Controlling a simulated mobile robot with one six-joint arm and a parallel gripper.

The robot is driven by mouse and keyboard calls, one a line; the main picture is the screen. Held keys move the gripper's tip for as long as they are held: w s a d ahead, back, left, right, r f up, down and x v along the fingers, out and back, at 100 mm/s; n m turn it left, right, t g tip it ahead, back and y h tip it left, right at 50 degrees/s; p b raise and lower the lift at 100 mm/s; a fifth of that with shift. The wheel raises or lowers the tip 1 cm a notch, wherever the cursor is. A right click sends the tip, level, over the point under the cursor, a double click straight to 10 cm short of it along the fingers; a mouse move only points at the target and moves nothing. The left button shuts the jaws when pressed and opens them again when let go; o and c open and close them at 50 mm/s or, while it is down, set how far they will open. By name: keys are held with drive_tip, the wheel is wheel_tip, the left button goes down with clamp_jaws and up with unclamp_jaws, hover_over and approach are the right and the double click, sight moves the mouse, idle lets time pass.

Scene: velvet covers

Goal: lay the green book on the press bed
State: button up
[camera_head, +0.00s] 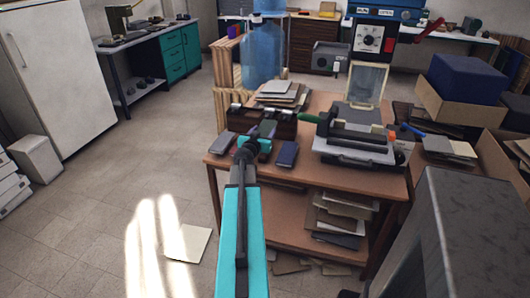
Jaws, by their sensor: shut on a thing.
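My turquoise and black arm reaches forward over the wooden table (330,178). My gripper (266,134) is at the table's left half, seen from behind and small. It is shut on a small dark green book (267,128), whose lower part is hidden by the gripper. The press (355,138), a grey and black machine with a flat bed, stands on the table to the right of my gripper, apart from the book. A clear framed panel (366,83) stands upright at its back.
A dark blue book (287,154) and a grey book (222,143) lie on the table's front. A dark box (262,119) and stacked boards (281,94) are behind my gripper. A green handle (308,118) sticks out left of the press. A grey cabinet (470,235) stands front right.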

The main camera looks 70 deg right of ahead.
drive_tip(key=shift+f+b, duration=1.25)
drive_tip(key=shift+f, duration=1.25)
drive_tip(key=shift+f, duration=0.1)
drive_tip(key=shift+f, duration=0.25)
drive_tip(key=shift+f+b, duration=0.5)
drive_tip(key=shift+f, duration=1.45)
drive_tip(key=shift+f, duration=0.2)
drive_tip(key=o, duration=1.1)
drive_tip(key=shift+f+b, duration=0.15)
drive_tip(key=shift+b, duration=0.7)
